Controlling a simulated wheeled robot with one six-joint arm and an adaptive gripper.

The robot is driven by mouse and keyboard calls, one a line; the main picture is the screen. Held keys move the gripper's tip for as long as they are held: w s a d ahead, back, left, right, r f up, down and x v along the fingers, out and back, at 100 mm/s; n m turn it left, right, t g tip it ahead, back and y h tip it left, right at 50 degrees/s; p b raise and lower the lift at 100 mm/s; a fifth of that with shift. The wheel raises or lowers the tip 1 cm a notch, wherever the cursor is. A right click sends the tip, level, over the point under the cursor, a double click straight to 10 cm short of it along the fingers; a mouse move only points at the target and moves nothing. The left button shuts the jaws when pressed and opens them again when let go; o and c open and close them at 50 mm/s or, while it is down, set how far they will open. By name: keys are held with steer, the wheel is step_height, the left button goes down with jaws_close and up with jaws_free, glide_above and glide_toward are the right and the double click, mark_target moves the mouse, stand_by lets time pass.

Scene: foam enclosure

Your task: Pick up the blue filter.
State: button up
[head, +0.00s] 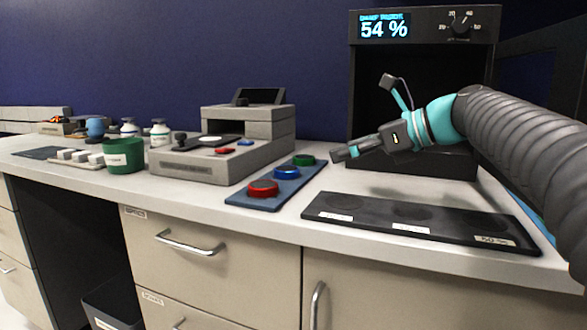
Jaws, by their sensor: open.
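The blue filter (287,173) is a round disc. It sits between a red filter (262,188) and a green filter (303,160) on a flat blue tray (244,200) on the counter. My gripper (340,154) is open and empty. In the picture it is just right of the green filter and to the upper right of the blue one, seemingly above the counter. The gap between the fingers is hard to see from this side.
A black three-place plate (460,222) lies at the front right. A dark chamber (367,70) reading 54 % stands behind my arm. A grey instrument (190,167) and a green cup (124,156) stand left of the tray. Drawers (210,262) lie below the counter edge.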

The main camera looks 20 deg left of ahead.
steer(key=shift+w+a+f, duration=0.1)
steer(key=shift+w+a, duration=0.1)
glide_toward(288, 169)
steer(key=x, duration=0.3)
steer(key=shift+w+a+f+b, duration=0.1)
steer(key=shift+w+a+b, duration=0.15)
steer(key=shift+w+b, duration=0.15)
steer(key=shift+x, duration=2.75)
steer(key=shift+s, duration=0.2)
steer(key=c, duration=1.3)
